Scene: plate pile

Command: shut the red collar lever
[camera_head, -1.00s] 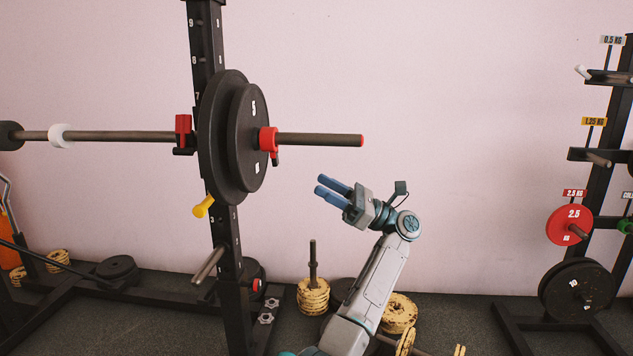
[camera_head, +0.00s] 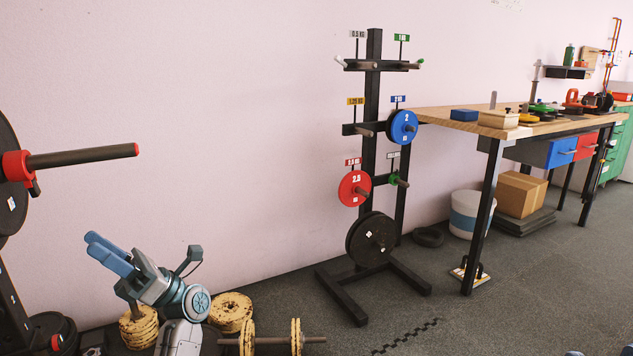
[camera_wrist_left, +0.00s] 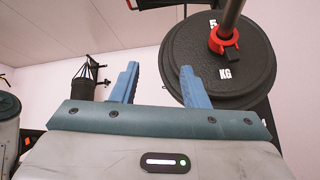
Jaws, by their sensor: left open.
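The red collar (camera_head: 17,166) sits around the bar sleeve (camera_head: 85,155) at the left edge of the head view, against the black plates. Its small lever (camera_head: 36,187) hangs on the lower side; I cannot tell whether it is open or shut. The collar also shows in the wrist view (camera_wrist_left: 222,40), in front of a black plate marked KG (camera_wrist_left: 245,75). My left gripper (camera_head: 90,243) is open and empty, below and right of the collar, touching nothing. Its two blue fingers (camera_wrist_left: 160,70) stand apart in the wrist view.
A plate tree (camera_head: 372,120) with red (camera_head: 354,188), blue (camera_head: 402,127) and black plates stands in the middle. A workbench (camera_head: 520,125) is at right. Yellowish plates (camera_head: 231,310) and a dumbbell (camera_head: 275,341) lie low beside my arm. Space around the sleeve's free end looks clear.

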